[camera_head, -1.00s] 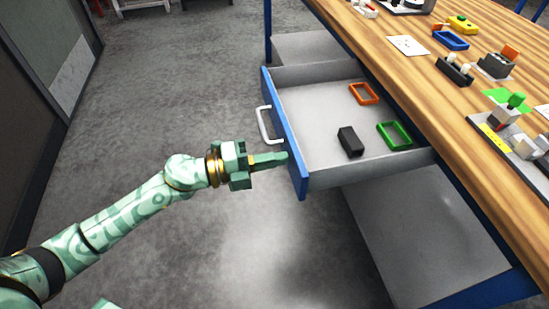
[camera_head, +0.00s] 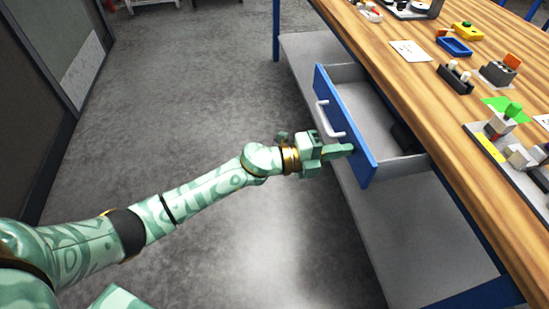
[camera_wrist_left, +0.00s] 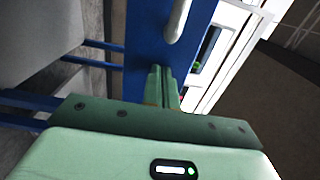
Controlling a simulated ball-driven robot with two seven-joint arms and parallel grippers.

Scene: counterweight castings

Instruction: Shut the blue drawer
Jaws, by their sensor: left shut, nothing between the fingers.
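The blue drawer (camera_head: 343,123) is under the wooden table, partly open, with its blue front panel standing out from the table's edge. Its white handle (camera_head: 325,117) is on the front; the handle also shows in the left wrist view (camera_wrist_left: 178,20). Inside the drawer part of a black block (camera_head: 403,138) shows near the table's edge. My left gripper (camera_head: 345,150) is shut and empty, its fingertips at the front panel, beside the handle on the nearer side. In the left wrist view the closed fingers (camera_wrist_left: 159,85) point at the blue panel. My right gripper is not in view.
The wooden table (camera_head: 400,75) carries several small items, including a blue tray (camera_head: 455,47), a black holder (camera_head: 455,77) and a white card (camera_head: 410,52). A grey lower shelf (camera_head: 420,240) lies below the drawer. The floor to the left is clear.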

